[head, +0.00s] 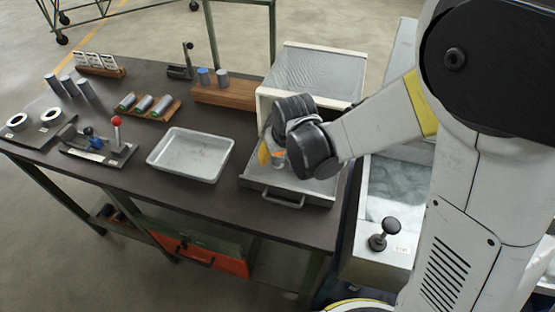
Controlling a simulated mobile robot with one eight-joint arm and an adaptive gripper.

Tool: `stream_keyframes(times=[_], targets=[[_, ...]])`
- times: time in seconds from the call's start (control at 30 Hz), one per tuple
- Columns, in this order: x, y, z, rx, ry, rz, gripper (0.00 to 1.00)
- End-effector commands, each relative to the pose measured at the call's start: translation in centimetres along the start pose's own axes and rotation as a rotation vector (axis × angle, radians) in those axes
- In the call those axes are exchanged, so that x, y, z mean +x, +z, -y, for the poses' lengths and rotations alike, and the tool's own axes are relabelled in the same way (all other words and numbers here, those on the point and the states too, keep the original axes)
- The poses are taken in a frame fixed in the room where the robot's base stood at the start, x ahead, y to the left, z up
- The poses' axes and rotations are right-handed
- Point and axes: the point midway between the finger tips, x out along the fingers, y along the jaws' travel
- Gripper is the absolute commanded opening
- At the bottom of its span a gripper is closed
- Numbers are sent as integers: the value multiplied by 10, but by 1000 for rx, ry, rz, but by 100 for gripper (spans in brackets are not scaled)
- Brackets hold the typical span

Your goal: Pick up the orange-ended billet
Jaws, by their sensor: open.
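My gripper (268,163) points down over the pulled-out drawer tray (318,187) of the box-shaped furnace (312,75). Its jaws are open, and my wrist hides much of them. A small orange patch, the orange-ended billet (279,156) as far as I can tell, shows beside the yellow part of my gripper, above the tray. The rest of it is hidden or too small to make out. I cannot tell whether it touches a finger.
A grey metal tray (191,154) stands left of the drawer. A wooden rack (163,113) holds several lying billets with coloured ends. A wooden block (238,93) carries upright cylinders. A red-knobbed lever (116,123) stands left. A water-filled trough (400,182) is at right.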

Motion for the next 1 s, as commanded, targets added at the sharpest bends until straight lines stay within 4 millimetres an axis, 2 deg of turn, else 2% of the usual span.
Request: stream_keyframes(times=[0.23,0.4,0.43,0.83,1.0], targets=[[3,0,0,0,0,0,59],[3,0,0,0,0,0,7],[3,0,0,0,0,0,0],[2,0,0,0,0,0,0],[-6,-4,0,0,0,0,0]])
